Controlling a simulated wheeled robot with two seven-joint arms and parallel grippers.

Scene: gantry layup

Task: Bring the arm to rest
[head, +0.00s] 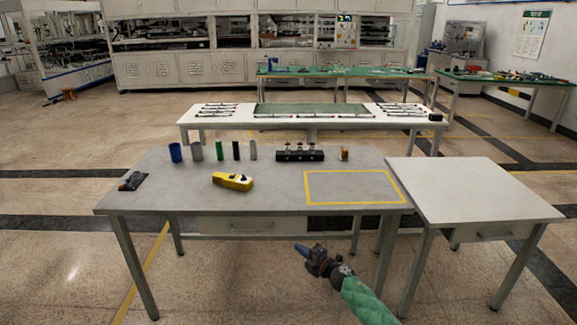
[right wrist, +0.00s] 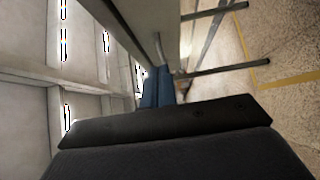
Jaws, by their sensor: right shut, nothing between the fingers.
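My right gripper (head: 308,250) shows in the head view low in front of the grey table, with its green-sleeved arm coming in from the bottom right. Its blue fingers point to the left, and they also show in the right wrist view (right wrist: 157,87). The fingers are shut with nothing between them. The gripper is apart from the table and holds none of its objects. My left gripper is not in view.
The grey table (head: 270,212) bears a yellow tool (head: 232,181), a dark tool (head: 132,181), several cylinders, a black rack (head: 300,155) and a yellow-outlined area (head: 352,187). A bare white table (head: 474,190) stands at the right. Open floor lies in front.

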